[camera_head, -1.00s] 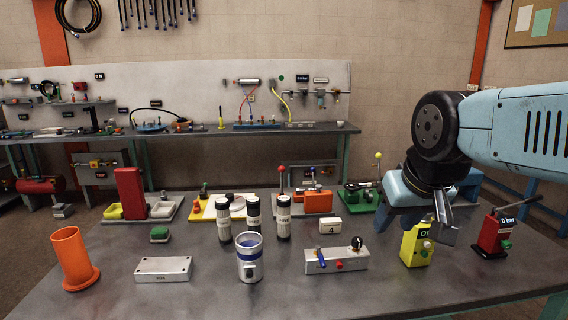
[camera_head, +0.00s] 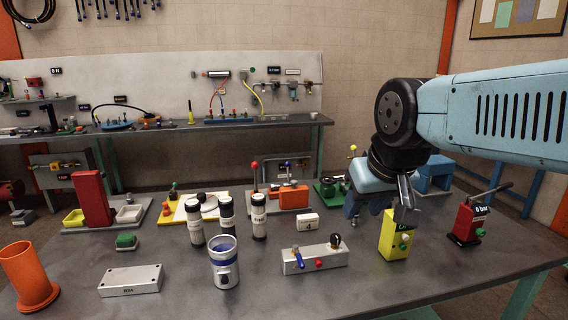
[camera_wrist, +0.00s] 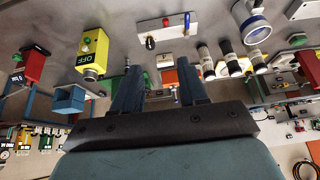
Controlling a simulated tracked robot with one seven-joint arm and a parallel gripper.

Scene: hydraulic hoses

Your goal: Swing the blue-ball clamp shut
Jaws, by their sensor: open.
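A red-ball lever (camera_head: 255,166) stands upright on a grey plate behind an orange block (camera_head: 293,196). My gripper (camera_head: 378,210) is open and empty above the table's right part, behind the yellow box. In the wrist view its two fingers (camera_wrist: 160,78) are apart with nothing held between them.
A yellow box (camera_head: 394,236) and a red box with a black lever (camera_head: 467,222) stand near my gripper. A white valve block (camera_head: 314,258), several dark bottles (camera_head: 227,215), a blue-banded cup (camera_head: 224,264) and an orange tube (camera_head: 29,277) occupy the table. The front right tabletop is clear.

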